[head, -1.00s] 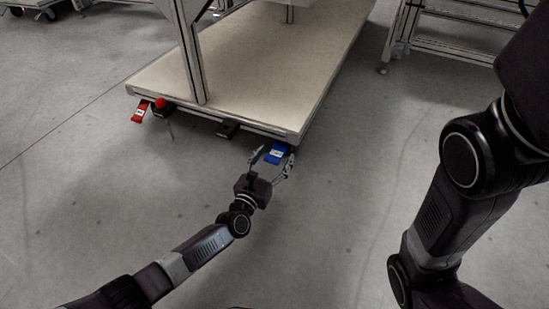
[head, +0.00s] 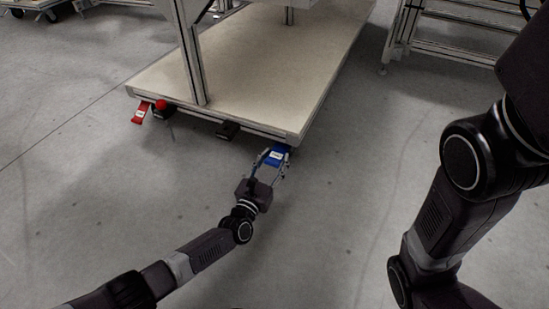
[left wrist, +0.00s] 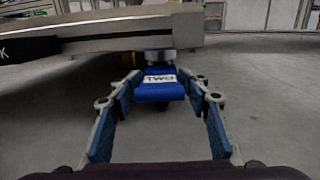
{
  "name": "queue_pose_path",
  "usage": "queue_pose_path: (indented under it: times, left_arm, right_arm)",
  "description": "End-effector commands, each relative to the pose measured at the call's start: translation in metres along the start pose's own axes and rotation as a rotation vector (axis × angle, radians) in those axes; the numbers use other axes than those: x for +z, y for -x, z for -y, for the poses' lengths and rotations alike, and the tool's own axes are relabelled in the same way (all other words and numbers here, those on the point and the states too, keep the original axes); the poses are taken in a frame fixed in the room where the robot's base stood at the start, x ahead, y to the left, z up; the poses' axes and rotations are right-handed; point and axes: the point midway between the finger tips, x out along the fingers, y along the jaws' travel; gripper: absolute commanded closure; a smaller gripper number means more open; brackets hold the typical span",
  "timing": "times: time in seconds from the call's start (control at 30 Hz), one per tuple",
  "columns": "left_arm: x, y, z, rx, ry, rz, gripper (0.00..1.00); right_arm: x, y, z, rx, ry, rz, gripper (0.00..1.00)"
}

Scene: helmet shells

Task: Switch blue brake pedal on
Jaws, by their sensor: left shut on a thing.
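The blue brake pedal (head: 276,157) sticks out from under the front right corner of the cart (head: 232,78). In the left wrist view the blue pedal (left wrist: 159,86) carries a white label and sits under the cart's edge. My left gripper (head: 271,160) reaches it from the front, with a finger on each side of the pedal.
A black part (head: 228,130) sits under the front edge. Another frame (head: 460,35) stands at the back right. The floor in front is clear.

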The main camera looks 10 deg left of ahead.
Motion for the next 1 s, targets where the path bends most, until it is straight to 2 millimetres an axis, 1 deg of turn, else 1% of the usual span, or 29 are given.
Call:
queue_pose_path:
  times: [0.07, 0.2, 0.5, 0.53, 0.7, 0.73, 1.0]
  left_arm:
    - [-0.0046, -0.0001, -0.0029, 0.001, -0.002, 0.018, 1.0]
    - [-0.0042, 0.0008, -0.0018, -0.009, 0.0, 0.049, 1.0]
    - [-0.004, 0.0017, -0.0012, -0.011, 0.0, 0.055, 1.0]
    - [-0.0041, 0.0017, -0.0011, -0.011, 0.0, 0.055, 0.57]
    - [-0.0034, 0.0014, -0.0007, -0.012, 0.001, 0.056, 0.39]
    - [-0.0033, 0.0013, -0.0006, -0.012, 0.001, 0.056, 0.37]
    - [-0.0027, 0.0015, -0.0002, -0.012, 0.002, 0.057, 0.37]
  right_arm:
    - [-0.0001, 0.0004, 0.0, 0.0, 0.0, 0.0, 0.71]
    - [-0.0001, 0.0004, 0.0001, 0.0, 0.0, 0.0, 0.71]
    - [0.0002, 0.0004, 0.0001, 0.0, 0.0, 0.001, 0.71]
    - [0.0003, 0.0004, 0.0001, 0.0, 0.0, 0.001, 0.71]
    - [0.0004, 0.0004, 0.0001, 0.001, -0.001, 0.001, 0.71]
    - [0.0005, 0.0004, 0.0001, 0.001, -0.001, 0.001, 0.71]
    - [0.0025, 0.0007, -0.001, 0.005, -0.002, 0.005, 0.71]
